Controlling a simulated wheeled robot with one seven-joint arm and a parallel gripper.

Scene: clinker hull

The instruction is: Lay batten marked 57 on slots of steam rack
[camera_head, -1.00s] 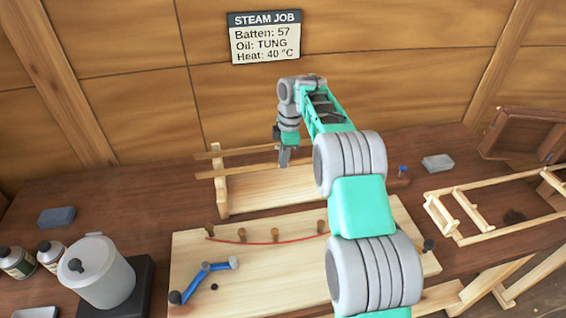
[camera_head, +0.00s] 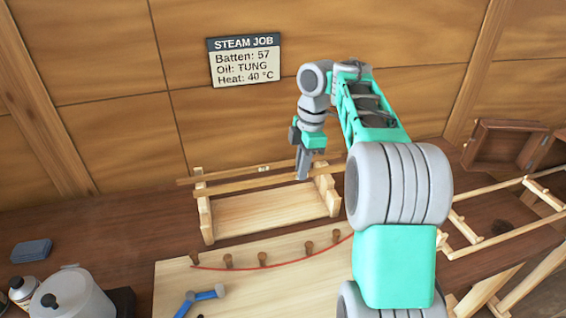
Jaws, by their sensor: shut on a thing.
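My gripper (camera_head: 303,172) points down over the right part of the steam rack. It is shut on a light wooden batten, apparently the front strip (camera_head: 240,186), which runs left to right along the rack. The wooden steam rack (camera_head: 208,222) stands on the bench against the wall, with an upright at each end. A second strip (camera_head: 220,176) lies behind the front one and bears a small pale tag (camera_head: 263,168); its marking is too small to read. Whether the front strip rests in the slots or sits just above them, I cannot tell.
The sign (camera_head: 245,60) reads Batten 57, Oil TUNG, Heat 40 °C. A pegged board (camera_head: 175,275) with a red curved line lies in front of the rack. A pot (camera_head: 85,300) stands at lower left. A wooden frame (camera_head: 480,245) is at right.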

